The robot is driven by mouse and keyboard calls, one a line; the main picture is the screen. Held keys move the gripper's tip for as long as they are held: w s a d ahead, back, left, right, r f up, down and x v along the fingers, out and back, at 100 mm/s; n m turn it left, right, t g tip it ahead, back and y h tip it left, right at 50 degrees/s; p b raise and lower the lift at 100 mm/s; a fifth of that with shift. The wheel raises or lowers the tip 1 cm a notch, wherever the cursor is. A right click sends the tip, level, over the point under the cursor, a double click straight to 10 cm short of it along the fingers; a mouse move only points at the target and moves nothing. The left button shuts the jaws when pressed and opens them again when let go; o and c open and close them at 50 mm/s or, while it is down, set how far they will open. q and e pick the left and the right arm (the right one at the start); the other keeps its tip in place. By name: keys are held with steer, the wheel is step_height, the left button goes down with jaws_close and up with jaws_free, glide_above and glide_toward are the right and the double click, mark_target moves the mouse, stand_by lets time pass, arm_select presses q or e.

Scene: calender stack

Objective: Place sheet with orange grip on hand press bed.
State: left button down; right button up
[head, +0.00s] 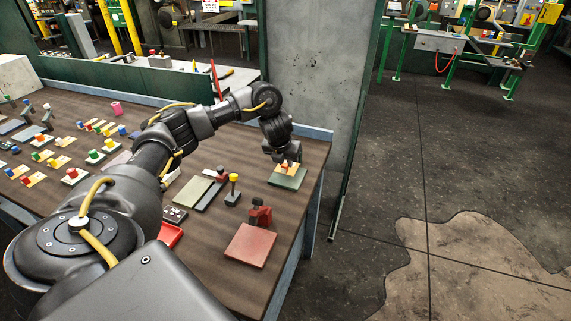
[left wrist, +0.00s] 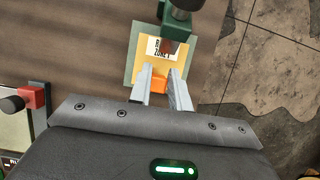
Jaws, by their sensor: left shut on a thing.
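My left gripper (head: 288,161) is shut on the orange grip (left wrist: 160,84) of a yellow-orange sheet (left wrist: 143,64) with a white printed label. The sheet also shows in the head view (head: 284,169). It is over the green bed (head: 288,182) of a hand press at the table's right side. In the left wrist view the bed (left wrist: 133,71) shows as a green border around the sheet. The press's dark green head (left wrist: 177,22) stands at the sheet's far edge. I cannot tell whether the sheet touches the bed. My right gripper is not in view.
A red press with a red bed (head: 250,245) stands nearer, and one with an olive bed (head: 190,192) further left. A yellow-topped stamp (head: 233,190) stands between. Several small sheets with coloured grips fill the table's left. A grey panel (head: 315,85) rises behind the table.

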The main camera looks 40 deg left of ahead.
mark_target(285, 166)
arm_select(q)
steer(key=shift+d, duration=0.15)
steer(key=shift+w+f, duration=0.1)
steer(key=shift+f, duration=1.7)
steer(key=c, duration=1.3)
jaws_free()
steer(key=p+v, duration=0.4)
steer(key=v, duration=0.8)
